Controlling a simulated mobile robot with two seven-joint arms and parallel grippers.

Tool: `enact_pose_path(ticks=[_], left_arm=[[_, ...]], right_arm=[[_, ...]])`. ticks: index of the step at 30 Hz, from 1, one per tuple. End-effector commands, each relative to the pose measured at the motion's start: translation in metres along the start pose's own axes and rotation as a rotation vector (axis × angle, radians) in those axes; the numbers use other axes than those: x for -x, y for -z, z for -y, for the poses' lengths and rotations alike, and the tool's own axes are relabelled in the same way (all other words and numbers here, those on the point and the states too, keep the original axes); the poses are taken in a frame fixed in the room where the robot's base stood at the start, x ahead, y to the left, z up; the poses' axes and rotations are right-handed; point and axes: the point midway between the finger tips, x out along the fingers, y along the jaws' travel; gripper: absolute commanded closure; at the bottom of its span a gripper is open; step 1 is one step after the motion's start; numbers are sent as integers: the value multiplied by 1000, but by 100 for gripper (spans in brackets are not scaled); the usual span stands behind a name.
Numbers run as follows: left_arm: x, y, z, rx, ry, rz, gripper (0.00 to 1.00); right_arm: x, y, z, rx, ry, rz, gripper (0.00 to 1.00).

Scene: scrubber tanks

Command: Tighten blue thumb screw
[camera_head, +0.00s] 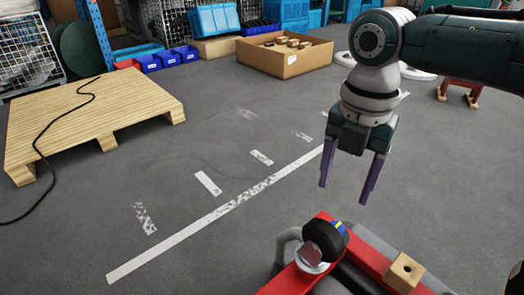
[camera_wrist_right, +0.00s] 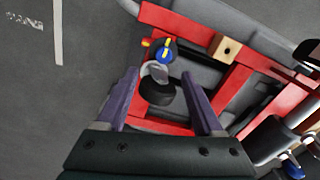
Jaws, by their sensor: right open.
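A small blue knob with a yellow bar across it, which looks like the blue thumb screw (camera_wrist_right: 163,55), sits by the red frame (camera_wrist_right: 290,103) in the right wrist view. In the head view only a sliver of blue and yellow (camera_head: 340,228) shows beside a black round part (camera_head: 322,240), near the red frame (camera_head: 375,262). The black round part (camera_wrist_right: 158,92) also shows between the fingers in the wrist view. My right gripper (camera_head: 343,194) is open and empty, purple fingers pointing down, above and apart from the knob. My left gripper is not in view.
A wooden block (camera_head: 404,272) with a hole sits on the red frame. A grey curved pipe (camera_head: 287,240) is beside the black part. A wooden pallet (camera_head: 90,115) and an open cardboard box (camera_head: 284,57) lie farther off. The floor between is clear.

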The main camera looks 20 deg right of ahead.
Motion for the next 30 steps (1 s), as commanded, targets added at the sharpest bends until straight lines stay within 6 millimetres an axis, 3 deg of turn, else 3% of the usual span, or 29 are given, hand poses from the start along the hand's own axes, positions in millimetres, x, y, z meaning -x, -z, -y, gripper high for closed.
enact_pose_path(ticks=[9, 15, 27, 30], left_arm=[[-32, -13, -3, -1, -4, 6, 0], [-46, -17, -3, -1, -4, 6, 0], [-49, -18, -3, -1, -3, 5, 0], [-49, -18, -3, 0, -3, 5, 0]], right_arm=[[-61, 2, 0, -1, 2, -3, 31], [-88, 1, 0, -1, 1, -2, 31], [-94, 1, 0, 0, 0, -1, 31], [-94, 1, 0, -1, 0, -1, 43]])
